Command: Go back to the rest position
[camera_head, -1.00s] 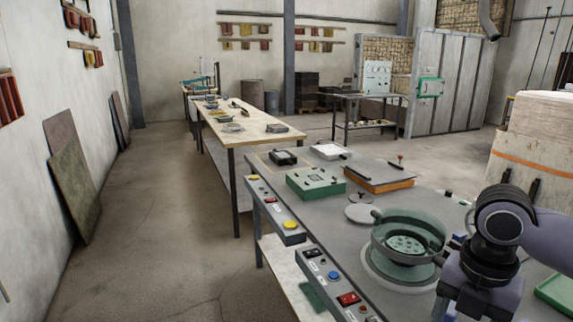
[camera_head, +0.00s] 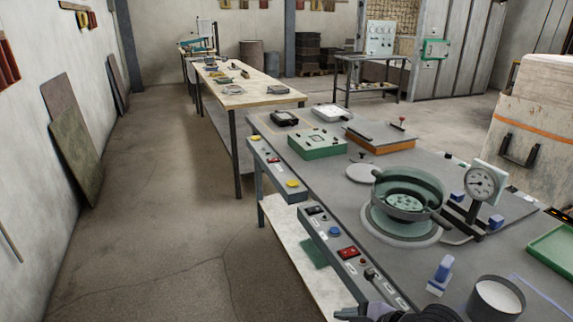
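A dark piece of my arm shows at the bottom edge, right of centre, cut off by the frame. On the grey bench (camera_head: 290,160) a green round bowl-shaped feeder (camera_head: 405,203) stands on a round base. A round container (camera_head: 495,300) with white contents stands at the bottom right. A blue-handled piece (camera_head: 441,271) stands on the bench to its left. I see no ladle that I can identify.
A green tray (camera_head: 555,250) lies at the right edge. A control strip (camera_head: 345,255) with buttons runs along the bench's left edge. The floor (camera_head: 175,220) to the left is clear.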

